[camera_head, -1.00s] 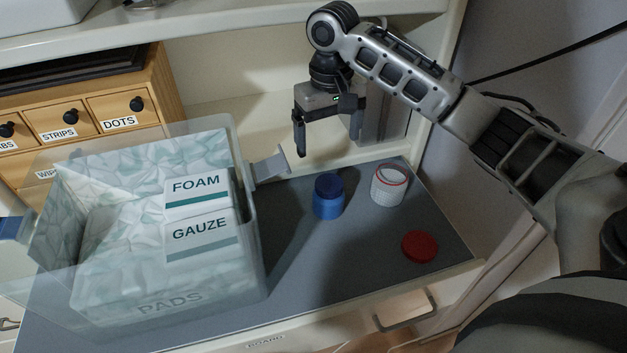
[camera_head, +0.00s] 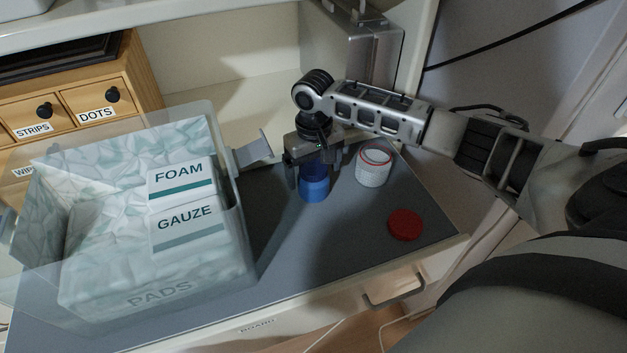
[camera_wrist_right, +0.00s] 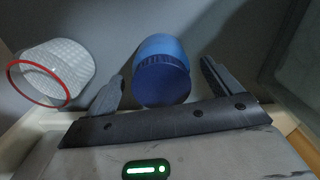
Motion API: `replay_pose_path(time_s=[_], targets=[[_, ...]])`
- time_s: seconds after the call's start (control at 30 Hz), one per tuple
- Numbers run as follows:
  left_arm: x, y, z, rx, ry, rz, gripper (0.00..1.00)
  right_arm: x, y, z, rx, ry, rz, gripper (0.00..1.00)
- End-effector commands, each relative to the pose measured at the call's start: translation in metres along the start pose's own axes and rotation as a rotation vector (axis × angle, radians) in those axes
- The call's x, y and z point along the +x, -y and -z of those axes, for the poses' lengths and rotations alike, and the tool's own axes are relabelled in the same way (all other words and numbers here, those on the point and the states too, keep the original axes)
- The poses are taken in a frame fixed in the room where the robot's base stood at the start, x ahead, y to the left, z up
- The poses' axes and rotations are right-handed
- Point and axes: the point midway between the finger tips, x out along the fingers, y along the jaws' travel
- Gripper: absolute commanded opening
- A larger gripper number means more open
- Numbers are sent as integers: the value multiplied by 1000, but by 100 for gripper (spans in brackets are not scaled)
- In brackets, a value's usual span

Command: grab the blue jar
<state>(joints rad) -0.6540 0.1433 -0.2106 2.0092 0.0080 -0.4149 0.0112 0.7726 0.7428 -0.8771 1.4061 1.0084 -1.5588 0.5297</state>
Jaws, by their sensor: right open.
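The blue jar (camera_head: 314,188) stands upright on the grey board surface, its upper part partly hidden by my right gripper in the head view. My right gripper (camera_head: 314,186) is open, its fingers pointing down on either side of the jar. In the right wrist view the blue jar (camera_wrist_right: 162,72), with its darker blue lid towards the camera, lies between the two spread fingers of my right gripper (camera_wrist_right: 165,80). A gap shows on both sides there. My left gripper is not in view.
A white textured jar (camera_head: 374,166) with a red rim stands close to the right of the gripper. A red lid (camera_head: 405,224) lies in front of it. A clear bin (camera_head: 246,215) with foam and gauze packs stands at left. The board (camera_head: 330,235) is clear in front.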

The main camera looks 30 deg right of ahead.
Motion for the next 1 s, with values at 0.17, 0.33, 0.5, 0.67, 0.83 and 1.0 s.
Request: replay_pose_path(time_s=[0.17, 0.33, 0.5, 0.67, 0.83, 1.0], targets=[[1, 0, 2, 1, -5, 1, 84, 16, 1, 0, -2, -1, 1, 90], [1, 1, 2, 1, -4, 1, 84, 16, 1, 0, -2, -1, 1, 90], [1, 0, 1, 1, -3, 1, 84, 16, 1, 0, -2, -1, 1, 57], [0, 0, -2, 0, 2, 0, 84, 16, 1, 0, -1, -2, 1, 41], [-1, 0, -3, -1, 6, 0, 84, 15, 1, 0, -1, -2, 1, 41], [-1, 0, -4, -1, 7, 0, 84, 8, 1, 1, -1, -4, 2, 41]])
